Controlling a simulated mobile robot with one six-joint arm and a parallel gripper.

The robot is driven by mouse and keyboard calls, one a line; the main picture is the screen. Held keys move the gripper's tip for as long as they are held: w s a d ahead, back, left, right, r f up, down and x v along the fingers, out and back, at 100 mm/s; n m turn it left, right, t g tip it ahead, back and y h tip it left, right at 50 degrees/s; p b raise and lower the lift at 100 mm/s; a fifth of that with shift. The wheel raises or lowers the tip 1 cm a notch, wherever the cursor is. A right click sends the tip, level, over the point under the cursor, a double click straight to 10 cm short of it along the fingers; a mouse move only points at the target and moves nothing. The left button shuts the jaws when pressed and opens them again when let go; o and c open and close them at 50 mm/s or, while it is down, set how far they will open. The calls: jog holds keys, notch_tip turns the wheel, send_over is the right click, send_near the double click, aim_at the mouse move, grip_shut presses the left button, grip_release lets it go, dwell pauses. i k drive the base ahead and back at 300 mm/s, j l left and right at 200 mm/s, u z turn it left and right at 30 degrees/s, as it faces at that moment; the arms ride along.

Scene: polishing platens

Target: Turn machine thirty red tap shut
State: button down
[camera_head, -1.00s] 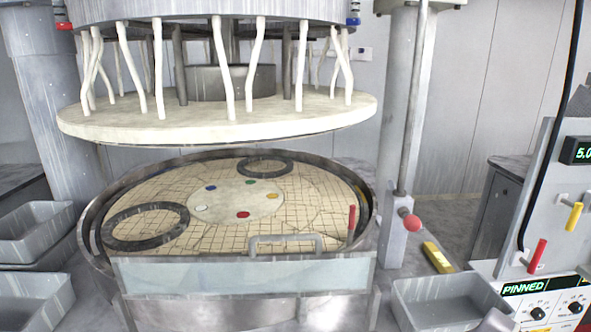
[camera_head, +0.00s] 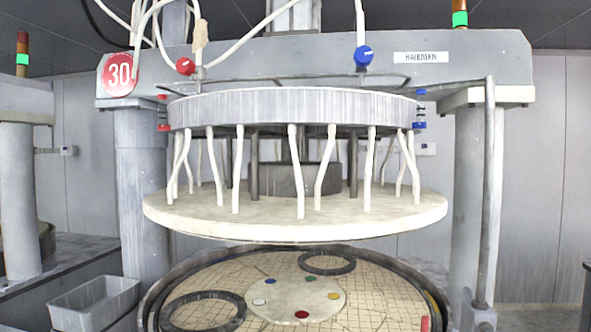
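The machine (camera_head: 375,70) carries a round red sign reading 30 (camera_head: 119,73) at its upper left. A red tap (camera_head: 185,66) sits on the pipework at the top left of the machine, with a white pointer mark on its knob. A blue tap (camera_head: 363,56) sits to its right on a similar pipe. I cannot tell from this distance whether the red tap is open or shut. My gripper is not in view.
The raised upper platen (camera_head: 300,228) hangs over the round lower platen (camera_head: 375,295), which holds dark rings (camera_head: 327,262). A grey tray (camera_head: 95,303) stands at lower left. Another machine's column (camera_head: 20,200) is at the left edge.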

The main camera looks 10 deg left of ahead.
aim_at(186, 66)
jog(key=u, duration=1.35)
